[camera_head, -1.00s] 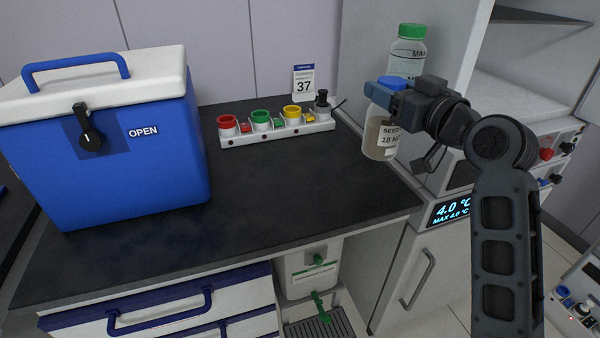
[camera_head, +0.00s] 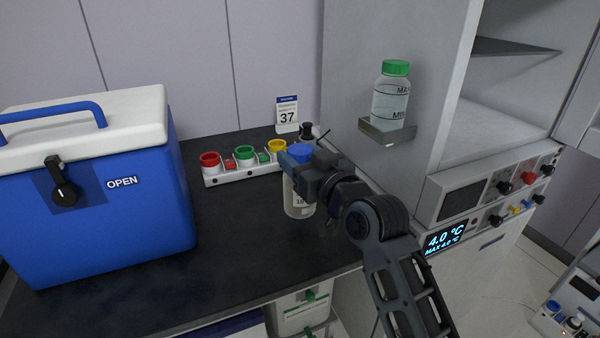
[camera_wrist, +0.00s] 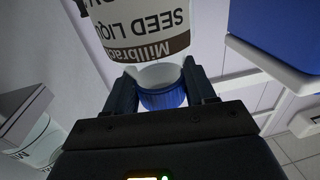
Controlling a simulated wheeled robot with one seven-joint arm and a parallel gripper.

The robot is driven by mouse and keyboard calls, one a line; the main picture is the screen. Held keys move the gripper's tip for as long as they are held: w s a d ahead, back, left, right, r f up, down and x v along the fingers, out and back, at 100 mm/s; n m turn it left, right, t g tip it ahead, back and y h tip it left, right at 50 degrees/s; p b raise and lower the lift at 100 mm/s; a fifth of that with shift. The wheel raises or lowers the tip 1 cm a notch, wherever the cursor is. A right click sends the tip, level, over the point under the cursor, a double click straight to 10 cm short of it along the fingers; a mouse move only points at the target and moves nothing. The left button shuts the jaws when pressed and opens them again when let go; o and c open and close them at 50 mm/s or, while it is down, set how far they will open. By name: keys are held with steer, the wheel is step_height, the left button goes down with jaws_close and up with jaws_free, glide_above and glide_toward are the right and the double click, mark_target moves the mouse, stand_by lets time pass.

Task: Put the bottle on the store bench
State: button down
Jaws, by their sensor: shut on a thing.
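The bottle (camera_head: 298,203) is a clear one with a blue cap and a white label. It is upright over the dark bench top (camera_head: 235,235), at the right part of the bench; I cannot tell whether its base touches the surface. My gripper (camera_head: 301,158) is shut on it at the cap and neck. In the wrist view, the bottle (camera_wrist: 143,28) shows a "SEED LIQ..." label, and its blue cap (camera_wrist: 162,97) sits between the two fingers of my gripper (camera_wrist: 160,85).
A blue cooler box (camera_head: 100,200) stands on the left. A rack with coloured cups (camera_head: 245,165) runs along the back, behind the bottle. A green-capped bottle (camera_head: 391,98) sits on a small wall shelf (camera_head: 388,134) at the right. Bench top between cooler and bottle is clear.

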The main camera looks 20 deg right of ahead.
steer(key=shift+f, duration=2)
steer(key=shift+f, duration=0.2)
steer(key=shift+c, duration=1.9)
jaws_free()
steer(key=shift+r, duration=0.1)
steer(key=shift+s, duration=0.1)
steer(key=s+d+b, duration=0.1)
steer(key=s+b, duration=0.1)
steer(key=s, duration=0.9)
steer(key=shift+s+d, duration=0.2)
steer(key=shift+s, duration=0.15)
